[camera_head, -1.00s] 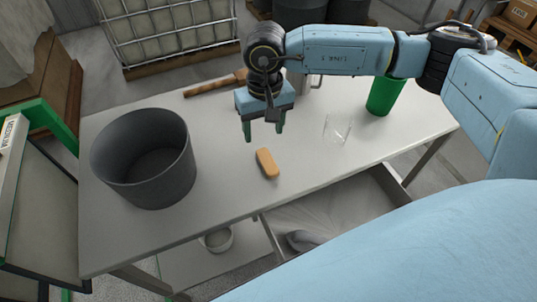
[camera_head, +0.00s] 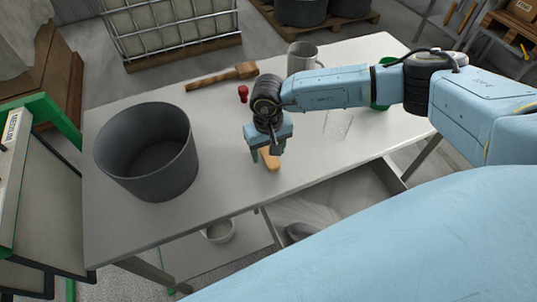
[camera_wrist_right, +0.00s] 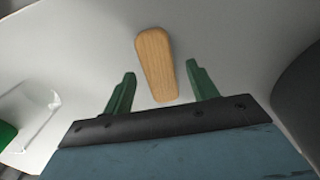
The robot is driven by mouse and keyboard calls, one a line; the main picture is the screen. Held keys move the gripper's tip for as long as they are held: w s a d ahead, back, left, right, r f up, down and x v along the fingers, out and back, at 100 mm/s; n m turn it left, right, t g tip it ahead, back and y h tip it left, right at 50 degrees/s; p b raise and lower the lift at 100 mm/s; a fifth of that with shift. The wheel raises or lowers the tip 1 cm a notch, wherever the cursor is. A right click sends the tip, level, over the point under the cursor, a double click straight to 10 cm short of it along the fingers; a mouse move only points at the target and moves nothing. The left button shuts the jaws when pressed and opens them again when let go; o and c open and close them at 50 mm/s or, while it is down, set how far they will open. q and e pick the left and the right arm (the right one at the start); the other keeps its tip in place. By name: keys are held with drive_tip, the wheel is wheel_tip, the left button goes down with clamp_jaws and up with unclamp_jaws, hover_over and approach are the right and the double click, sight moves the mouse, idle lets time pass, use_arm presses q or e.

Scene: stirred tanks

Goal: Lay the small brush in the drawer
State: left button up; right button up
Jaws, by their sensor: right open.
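The small brush (camera_head: 270,162), a tan wooden block, lies on the grey table (camera_head: 225,180) near its front edge. It also shows in the right wrist view (camera_wrist_right: 155,58), with its near end between the finger tips; no bristles are visible. My right gripper (camera_head: 266,153) is open just above the brush and partly hides it. In the right wrist view the fingers (camera_wrist_right: 161,70) are on either side of it, apart from it. A grey open-topped space under the table's front edge looks like the drawer (camera_head: 350,190); my body hides part of it. My left gripper is out of view.
A large dark grey tub (camera_head: 150,165) stands at the table's left. Behind my gripper are a wooden-handled tool (camera_head: 220,76), a small red object (camera_head: 243,93) and a grey mug (camera_head: 301,58). A clear glass vessel (camera_head: 338,124) and a green container (camera_head: 384,92) are to the right.

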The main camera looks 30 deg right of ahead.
drive_tip(key=shift+f, duration=0.45)
drive_tip(key=shift+c, duration=0.2)
drive_tip(key=shift+r, duration=0.1)
drive_tip(key=c, duration=1.1)
